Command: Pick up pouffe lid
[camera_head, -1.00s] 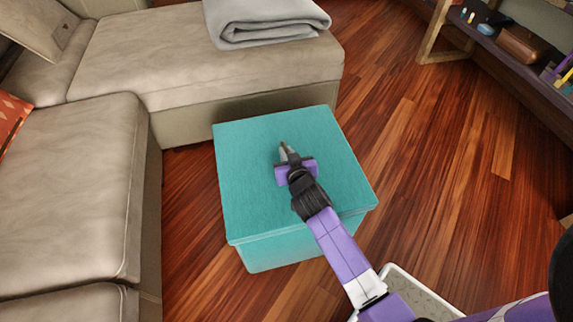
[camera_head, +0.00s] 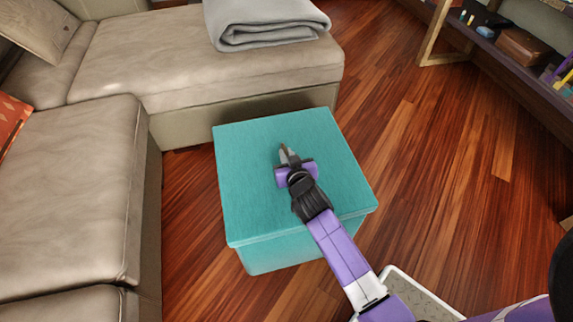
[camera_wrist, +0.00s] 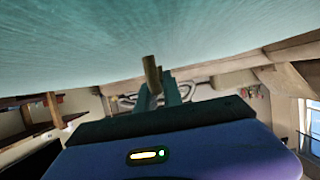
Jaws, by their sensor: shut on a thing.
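The pouffe is a teal box on the wooden floor, with a flat square lid (camera_head: 255,185) on top of its body (camera_head: 290,253). My gripper (camera_head: 286,150) is over the middle of the lid, fingers pointing toward the sofa. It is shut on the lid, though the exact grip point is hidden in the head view. In the wrist view the teal lid surface (camera_wrist: 110,35) fills the upper part, close to the fingers (camera_wrist: 158,85). I see no clear gap between lid and body.
A beige sofa (camera_head: 190,60) stands behind and to the left, close to the pouffe, with a folded grey blanket (camera_head: 265,22) on it. Shelves (camera_head: 490,45) with small items are at the upper right. The wooden floor (camera_head: 440,150) on the right is clear.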

